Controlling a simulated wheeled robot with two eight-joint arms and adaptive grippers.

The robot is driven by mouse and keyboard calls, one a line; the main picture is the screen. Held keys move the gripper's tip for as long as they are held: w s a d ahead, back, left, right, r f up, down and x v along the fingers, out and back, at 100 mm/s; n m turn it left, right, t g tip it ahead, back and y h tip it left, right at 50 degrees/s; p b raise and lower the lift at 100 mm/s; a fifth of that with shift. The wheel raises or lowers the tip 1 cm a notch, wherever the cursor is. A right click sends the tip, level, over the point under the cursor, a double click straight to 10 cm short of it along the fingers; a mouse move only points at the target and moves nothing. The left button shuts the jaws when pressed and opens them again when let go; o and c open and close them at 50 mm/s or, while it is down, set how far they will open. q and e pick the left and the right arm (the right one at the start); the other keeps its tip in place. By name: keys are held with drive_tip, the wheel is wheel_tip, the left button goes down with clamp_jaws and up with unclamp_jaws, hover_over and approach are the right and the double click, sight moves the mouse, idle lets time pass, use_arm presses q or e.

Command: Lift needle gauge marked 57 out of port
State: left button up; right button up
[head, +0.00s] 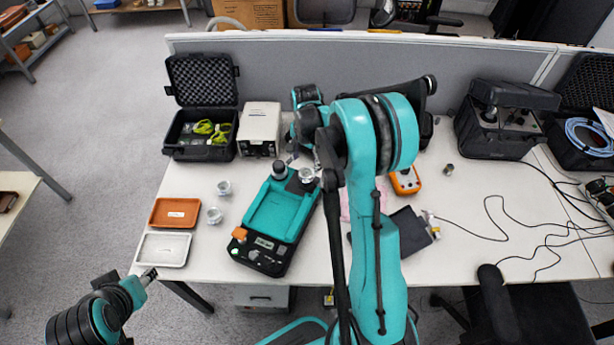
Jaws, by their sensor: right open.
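A teal and black calibration device (283,208) lies tilted on the table. A black round knob or cylinder (280,170) stands at its far end. A small silvery round gauge (307,174) sits at the far right corner of the device; its marking is too small to read, and I cannot tell how it is seated. Two similar small round gauges, one (224,187) farther and one (214,215) nearer, stand on the table left of the device. My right gripper (303,159) is open just above and behind the silvery gauge, partly hidden by my arm. My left gripper (148,276) is beside the table's front left corner, its jaws unclear.
An orange tray (174,213) and a white tray (163,250) lie at the left. An open black case (205,130) and a beige box (259,130) stand behind. An orange meter (405,181), a black pad (410,228) and loose cables lie to the right.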

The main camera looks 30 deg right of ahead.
sight(307, 171)
drive_tip(key=f, duration=0.2)
drive_tip(key=f+b, duration=0.1)
drive_tip(key=f, duration=0.1)
drive_tip(key=f+b, duration=0.1)
drive_tip(key=shift+s+d+f, duration=0.15)
drive_tip(key=shift+s+f, duration=0.15)
drive_tip(key=shift+f, duration=0.1)
drive_tip(key=shift+r, duration=0.1)
drive_tip(key=shift+c, duration=0.2)
drive_tip(key=c, duration=1.4)
drive_tip(key=shift+r+p, duration=0.3)
drive_tip(key=shift+r, duration=0.3)
drive_tip(key=shift+c, duration=0.2)
drive_tip(key=r, duration=0.2)
drive_tip(key=s+r+p, duration=0.1)
drive_tip(key=r, duration=0.1)
drive_tip(key=shift+d, duration=0.2)
drive_tip(key=s+d+r+p, duration=0.3)
drive_tip(key=s+r+p, duration=0.2)
drive_tip(key=s+r, duration=0.4)
drive_tip(key=shift+s+d+r+p, duration=0.35)
drive_tip(key=shift+s+r, duration=0.05)
drive_tip(key=shift+s, duration=0.05)
